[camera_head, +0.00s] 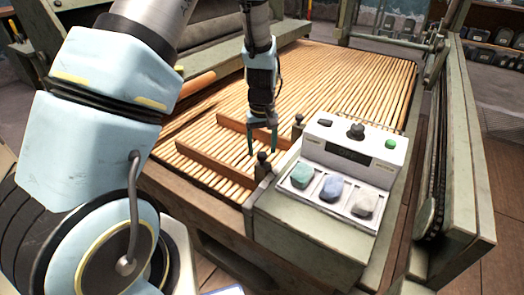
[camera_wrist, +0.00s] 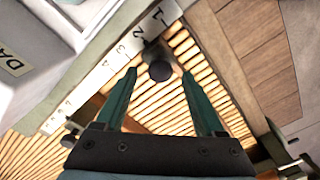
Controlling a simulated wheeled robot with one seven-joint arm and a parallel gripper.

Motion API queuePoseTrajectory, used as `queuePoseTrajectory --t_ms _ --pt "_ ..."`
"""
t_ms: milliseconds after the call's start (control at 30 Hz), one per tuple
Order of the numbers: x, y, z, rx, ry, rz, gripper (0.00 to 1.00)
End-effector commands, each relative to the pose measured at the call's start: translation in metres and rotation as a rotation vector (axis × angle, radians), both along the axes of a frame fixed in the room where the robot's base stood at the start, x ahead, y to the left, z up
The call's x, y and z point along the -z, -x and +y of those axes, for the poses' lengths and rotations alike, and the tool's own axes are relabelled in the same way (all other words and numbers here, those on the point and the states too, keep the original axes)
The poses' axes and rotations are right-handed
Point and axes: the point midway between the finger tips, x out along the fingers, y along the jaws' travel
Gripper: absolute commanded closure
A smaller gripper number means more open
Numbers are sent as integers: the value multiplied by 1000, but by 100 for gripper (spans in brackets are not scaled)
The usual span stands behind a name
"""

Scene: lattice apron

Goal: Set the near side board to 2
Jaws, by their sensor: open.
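The near side board (camera_head: 212,166) is a brown wooden bar lying on the slatted bed in the head view. Its dark round knob (camera_wrist: 160,70) shows in the wrist view. A white scale strip (camera_wrist: 104,64) beside it carries numbers, with 1 and 2 at the upper end. The knob stands beside that end; its exact reading cannot be told. My gripper (camera_head: 262,151) is open and points down over the knob. In the wrist view my gripper (camera_wrist: 159,76) has its green fingers on either side of the knob, with gaps.
A second brown board (camera_head: 245,132) lies farther back, with its own knob (camera_head: 298,118). The control box (camera_head: 352,143), with coloured pads, stands close to the right of my gripper. A green side frame (camera_head: 470,150) stands at the right. The slatted bed behind is clear.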

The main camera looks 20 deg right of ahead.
Motion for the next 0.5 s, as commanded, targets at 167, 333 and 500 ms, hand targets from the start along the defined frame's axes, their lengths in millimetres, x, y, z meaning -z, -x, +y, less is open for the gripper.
queuePoseTrajectory --t_ms 167,333,500 --pt "-37 0 -1 2 3 -4 29" --pt "-68 0 0 1 3 -3 29" --pt "-86 0 0 1 1 -1 29"
